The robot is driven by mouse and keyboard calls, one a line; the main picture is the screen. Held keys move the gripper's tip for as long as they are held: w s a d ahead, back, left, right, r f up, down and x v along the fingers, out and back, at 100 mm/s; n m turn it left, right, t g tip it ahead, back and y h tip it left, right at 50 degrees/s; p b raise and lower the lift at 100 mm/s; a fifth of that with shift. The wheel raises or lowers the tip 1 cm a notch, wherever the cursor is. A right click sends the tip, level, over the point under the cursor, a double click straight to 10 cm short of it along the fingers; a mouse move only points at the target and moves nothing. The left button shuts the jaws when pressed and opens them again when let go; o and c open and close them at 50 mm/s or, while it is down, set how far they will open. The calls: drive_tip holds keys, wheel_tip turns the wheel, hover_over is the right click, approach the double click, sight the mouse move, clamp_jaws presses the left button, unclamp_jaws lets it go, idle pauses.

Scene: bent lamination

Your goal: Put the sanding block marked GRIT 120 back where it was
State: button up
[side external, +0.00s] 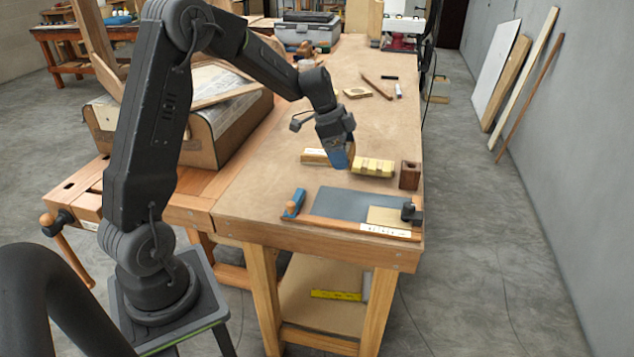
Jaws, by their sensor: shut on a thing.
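My gripper (341,158) is low over the middle of the bench, pointing down and shut. A blue piece (338,159) shows at its fingertips; it is small and mostly covered, and no marking on it can be read. A wooden block with a pale label (314,156) lies just left of the gripper, partly behind it. A yellowish ribbed block (373,168) lies just right of it, and a brown block (409,175) stands farther right. I cannot read GRIT 120 on any of them.
A wooden-framed board with a grey sheet (345,204) lies at the bench's near edge. A blue tool (294,203) stands at its left and a black fitting (411,212) at its right. A large box (232,130) stands left. Bare bench top (262,180) lies between.

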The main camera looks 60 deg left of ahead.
hover_over(312, 180)
drive_tip(key=f, duration=0.3)
drive_tip(key=s+a+f, duration=0.1)
drive_tip(key=shift+f, duration=2.55)
drive_tip(key=shift+f, duration=0.1)
drive_tip(key=o, duration=0.4)
drive_tip(key=shift+f, duration=0.1)
drive_tip(key=shift+o, duration=0.7)
